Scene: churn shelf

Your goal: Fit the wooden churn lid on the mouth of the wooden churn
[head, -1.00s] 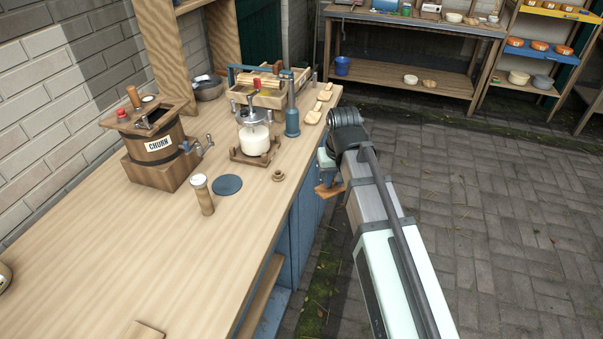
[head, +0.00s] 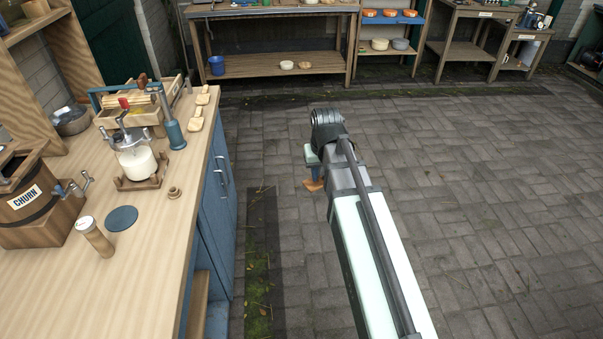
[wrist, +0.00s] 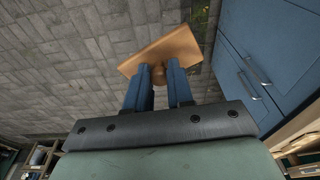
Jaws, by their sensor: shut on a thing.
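The wooden churn (head: 30,210), with a CHURN label and a metal tap, stands on the bench at the left edge of the head view, partly cut off. My gripper (head: 313,174) is over the paving, right of the bench and well apart from the churn. In the wrist view my gripper (wrist: 158,78) is shut on the knob of the wooden churn lid (wrist: 160,50), a flat square board. The lid (head: 314,186) shows only as a small brown piece below my gripper in the head view. The churn's mouth is mostly out of frame.
The wooden bench (head: 145,255) with blue cabinets (head: 212,190) lies left of my arm. On it are a glass jar device (head: 137,160), a blue disc (head: 122,218), a wooden cylinder (head: 95,238) and a crate (head: 130,115). The paving (head: 470,220) to the right is clear.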

